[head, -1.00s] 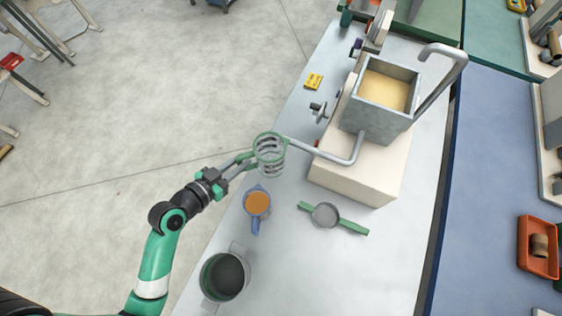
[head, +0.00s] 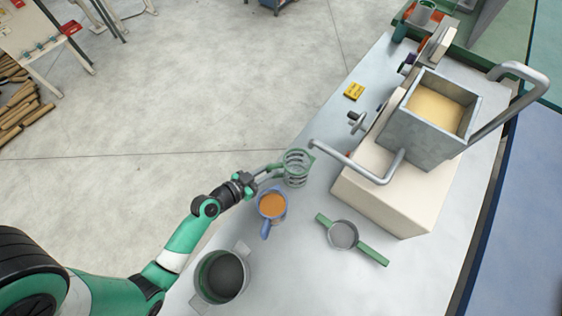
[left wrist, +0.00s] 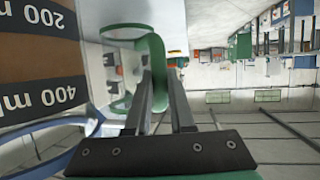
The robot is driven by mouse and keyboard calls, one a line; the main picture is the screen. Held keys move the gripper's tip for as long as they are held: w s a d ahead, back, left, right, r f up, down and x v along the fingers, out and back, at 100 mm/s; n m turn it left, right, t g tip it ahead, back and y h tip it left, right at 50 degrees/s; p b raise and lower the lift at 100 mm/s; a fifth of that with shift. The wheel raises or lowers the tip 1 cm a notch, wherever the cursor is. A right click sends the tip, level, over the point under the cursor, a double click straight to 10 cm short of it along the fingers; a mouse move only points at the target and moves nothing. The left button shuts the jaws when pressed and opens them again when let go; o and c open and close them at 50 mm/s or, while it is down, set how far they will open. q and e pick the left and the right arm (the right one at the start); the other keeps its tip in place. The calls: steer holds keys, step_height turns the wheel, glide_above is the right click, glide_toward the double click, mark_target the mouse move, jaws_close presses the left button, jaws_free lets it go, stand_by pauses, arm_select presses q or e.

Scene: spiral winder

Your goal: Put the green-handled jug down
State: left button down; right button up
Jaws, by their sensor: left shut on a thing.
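The green-handled jug (head: 296,168) is clear with dark bands and a green rim. It is upright at the left edge of the pale bench (head: 290,260). Whether its base touches the bench I cannot tell. My left gripper (head: 268,172) is shut on its green handle, coming from the left. In the left wrist view the green handle (left wrist: 151,72) shows between the fingers, and the jug body is partly hidden behind them. My right gripper is not in view.
A blue-handled jug (head: 272,205) of orange liquid stands close in front. A grey pot (head: 222,277) and a green-handled strainer (head: 343,235) are nearer. A yellow block (head: 354,91) lies behind.

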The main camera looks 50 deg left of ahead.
arm_select(q)
steer(key=shift+w+r, duration=0.1)
steer(key=shift+w, duration=0.95)
steer(key=w, duration=0.3)
steer(key=shift+a, duration=0.15)
steer(key=shift+w+f, duration=0.25)
steer(key=shift+f, duration=0.35)
steer(key=shift+s+f, duration=0.1)
steer(key=shift+s, duration=0.1)
steer(key=shift+w+f+b, duration=0.1)
steer(key=shift+f+b, duration=0.1)
steer(key=shift+b, duration=0.2)
steer(key=c, duration=0.8)
jaws_free()
steer(key=shift+r, duration=0.1)
